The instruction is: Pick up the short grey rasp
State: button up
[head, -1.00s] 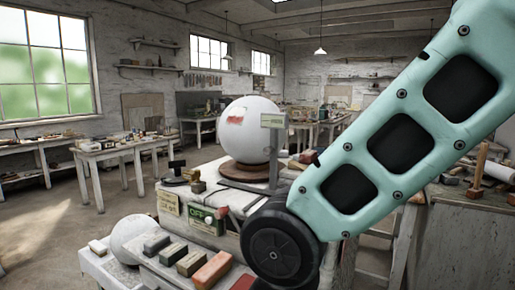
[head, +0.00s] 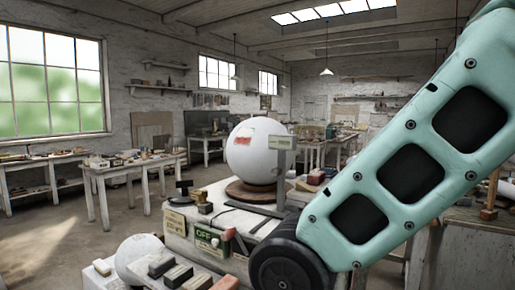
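No short grey rasp can be made out for certain. Several small blocks or tools lie at the lower middle of the head view, among them a dark grey block (head: 161,265) and a reddish one (head: 226,283) cut by the bottom edge. My teal arm crosses the right side and ends in a dark wheel-like joint near the bottom. My gripper is not in view. The arm hides part of the bench behind it.
A large white sphere (head: 258,152) rests on a brown round base on the cluttered bench (head: 240,216). A smaller white sphere (head: 138,250) is at lower left. A white table (head: 128,172) stands further back. Open floor (head: 50,240) lies at left.

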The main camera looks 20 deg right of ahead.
aim_at(157, 268)
jog(key=i+j, duration=0.2)
jog(key=j, duration=0.2)
jog(key=i+j, duration=0.2)
jog(key=j, duration=0.15)
jog(key=i+j, duration=0.15)
jog(key=j, duration=0.25)
jog(key=i+j+z, duration=0.1)
jog(key=j, duration=0.3)
jog(key=i+j, duration=0.55)
jog(key=i, duration=0.15)
